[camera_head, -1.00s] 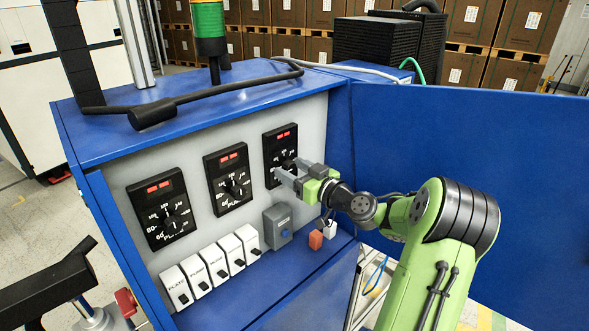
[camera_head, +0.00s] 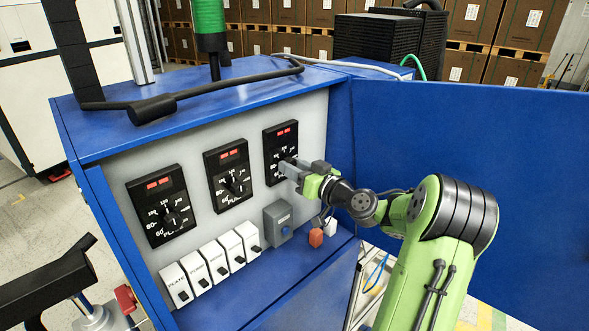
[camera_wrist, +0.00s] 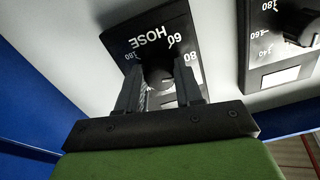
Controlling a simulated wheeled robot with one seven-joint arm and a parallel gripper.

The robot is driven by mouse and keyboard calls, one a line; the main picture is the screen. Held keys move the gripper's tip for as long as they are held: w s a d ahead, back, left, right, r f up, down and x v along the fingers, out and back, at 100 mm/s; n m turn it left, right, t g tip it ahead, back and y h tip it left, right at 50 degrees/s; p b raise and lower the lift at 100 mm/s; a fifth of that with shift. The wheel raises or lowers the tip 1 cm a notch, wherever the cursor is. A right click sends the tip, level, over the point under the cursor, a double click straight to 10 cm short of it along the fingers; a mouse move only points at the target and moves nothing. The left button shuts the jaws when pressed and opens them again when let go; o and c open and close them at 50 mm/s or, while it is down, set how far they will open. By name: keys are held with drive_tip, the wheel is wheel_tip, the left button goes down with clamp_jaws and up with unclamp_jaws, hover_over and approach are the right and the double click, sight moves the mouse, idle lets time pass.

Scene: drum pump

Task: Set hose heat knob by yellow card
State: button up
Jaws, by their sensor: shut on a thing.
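The hose heat dial (camera_head: 281,140) is the rightmost black dial plate on the grey panel, with two red displays at its top. The wrist view shows it upside down with the word HOSE (camera_wrist: 148,37) and numbers including 60, 80 and 180. My gripper (camera_head: 287,167) is at this dial, and its two fingers are shut on the dark round hose knob (camera_wrist: 158,76), one on each side. The fingers hide much of the scale and the knob's pointer, so I cannot read its setting. I cannot make out a yellow card in either view.
Two similar dials stand to the left, the middle one (camera_head: 229,174) and the left one (camera_head: 161,206). Below are several white switches (camera_head: 219,262) and a grey box (camera_head: 278,221) with a blue button. The open blue door (camera_head: 460,140) stands right, behind my arm.

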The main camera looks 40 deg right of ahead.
drive_tip(key=shift+r+m+p, duration=0.1)
drive_tip(key=shift+m+p, duration=2.25)
drive_tip(key=shift+m, duration=5.45)
drive_tip(key=o, duration=1)
drive_tip(key=shift+o, duration=0.2)
drive_tip(key=s+d+b, duration=0.2)
drive_tip(key=s+b, duration=0.1)
drive_tip(key=s, duration=1.2)
drive_tip(key=shift+s, duration=0.35)
